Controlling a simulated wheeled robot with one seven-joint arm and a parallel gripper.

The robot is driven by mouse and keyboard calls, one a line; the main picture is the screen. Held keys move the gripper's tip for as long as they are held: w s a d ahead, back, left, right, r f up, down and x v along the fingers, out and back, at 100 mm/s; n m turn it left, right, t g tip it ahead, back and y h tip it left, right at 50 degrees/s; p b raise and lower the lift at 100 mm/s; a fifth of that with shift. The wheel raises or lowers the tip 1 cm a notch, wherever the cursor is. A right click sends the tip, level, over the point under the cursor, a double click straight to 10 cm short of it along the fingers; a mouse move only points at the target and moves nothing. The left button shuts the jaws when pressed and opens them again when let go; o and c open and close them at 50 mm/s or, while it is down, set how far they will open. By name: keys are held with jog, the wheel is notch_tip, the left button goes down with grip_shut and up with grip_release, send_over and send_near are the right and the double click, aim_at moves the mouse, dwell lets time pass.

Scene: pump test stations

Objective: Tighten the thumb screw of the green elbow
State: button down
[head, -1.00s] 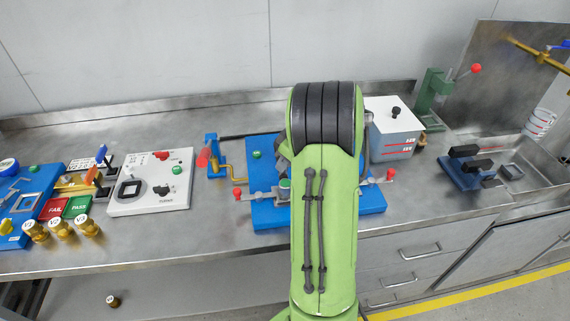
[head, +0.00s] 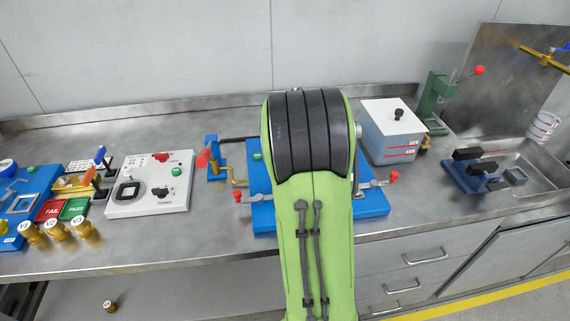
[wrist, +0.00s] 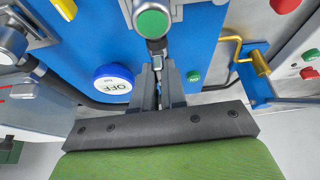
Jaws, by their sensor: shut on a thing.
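The green elbow shows in the wrist view as a silver fitting with a round green cap (wrist: 152,22) at the top middle, over the blue board (wrist: 200,35). Its thumb screw (wrist: 157,46) is a small dark and metal piece just below the cap. My gripper (wrist: 157,68) has its narrow fingers close together, shut at the thumb screw's lower end. The fingers cover part of the screw, so its turn is hard to tell. In the head view my own arm hides the gripper, the elbow and the screw.
A yellow crank (wrist: 236,50) is farther right. In the head view a white box (head: 392,130) stands right of my arm and a white panel (head: 150,183) left.

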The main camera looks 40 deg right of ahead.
jog(key=shift+s+f+m, duration=0.1)
jog(key=shift+f+m, duration=0.1)
jog(key=shift+m, duration=0.1)
dwell(0.4)
jog(key=c, duration=1.2)
grip_release()
jog(key=shift+r, duration=0.1)
jog(key=p+v, duration=0.1)
jog(key=v, duration=0.4)
jog(key=p+v, duration=0.1)
jog(key=v, duration=0.4)
jog(key=p+v, duration=0.1)
jog(key=v, duration=0.4)
jog(key=shift+a+r+p, duration=0.2)
jog(key=shift+r+p, duration=0.1)
jog(key=shift+r, duration=0.1)
